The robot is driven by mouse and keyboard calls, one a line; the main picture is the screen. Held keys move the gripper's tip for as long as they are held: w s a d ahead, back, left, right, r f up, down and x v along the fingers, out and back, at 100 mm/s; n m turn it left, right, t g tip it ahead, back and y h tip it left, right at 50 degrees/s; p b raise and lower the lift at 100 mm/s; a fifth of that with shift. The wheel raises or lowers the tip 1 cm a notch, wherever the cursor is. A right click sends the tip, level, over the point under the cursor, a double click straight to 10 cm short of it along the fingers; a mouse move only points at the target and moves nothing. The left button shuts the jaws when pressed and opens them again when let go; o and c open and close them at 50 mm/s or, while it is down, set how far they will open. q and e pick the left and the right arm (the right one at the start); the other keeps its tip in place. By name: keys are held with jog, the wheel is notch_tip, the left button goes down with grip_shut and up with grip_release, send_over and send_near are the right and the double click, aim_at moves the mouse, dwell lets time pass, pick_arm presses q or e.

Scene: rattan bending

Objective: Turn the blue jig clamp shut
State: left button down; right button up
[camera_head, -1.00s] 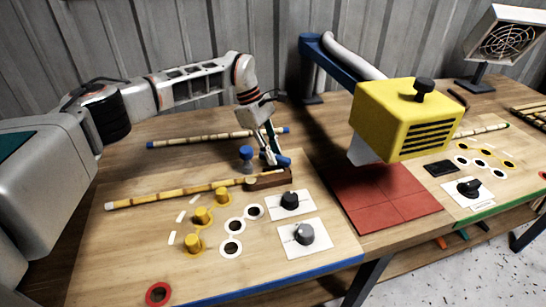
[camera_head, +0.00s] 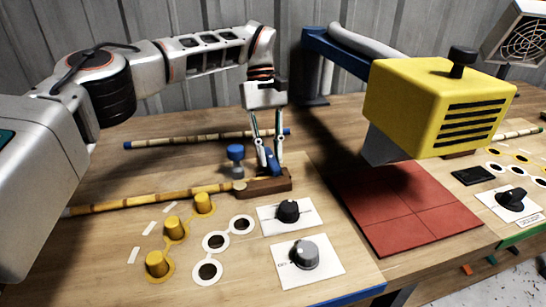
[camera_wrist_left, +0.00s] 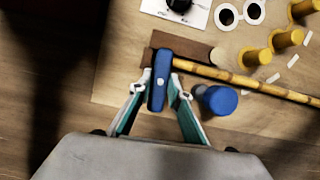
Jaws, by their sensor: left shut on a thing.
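The blue jig clamp (camera_head: 268,160) sits on a brown wooden block (camera_head: 266,185). In the left wrist view the clamp (camera_wrist_left: 159,82) is a blue bar lying across the end of a rattan pole (camera_wrist_left: 235,78). My left gripper (camera_head: 268,163) points down at the block and is shut on the blue bar, with one finger on each side of it in the left wrist view. The rattan pole (camera_head: 150,197) runs left from the block across the table. My right gripper is in neither view.
A blue knob (camera_head: 236,153) stands just left of the clamp. Several yellow pegs (camera_head: 175,227) and two dials (camera_head: 288,211) stand in front. A yellow heater box (camera_head: 430,105) overhangs a red mat (camera_head: 410,210) at right. Another blue-ended pole (camera_head: 200,138) lies behind.

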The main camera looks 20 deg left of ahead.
pick_arm(q)
jog(key=shift+m, duration=0.4)
jog(key=c, duration=1.9)
grip_release()
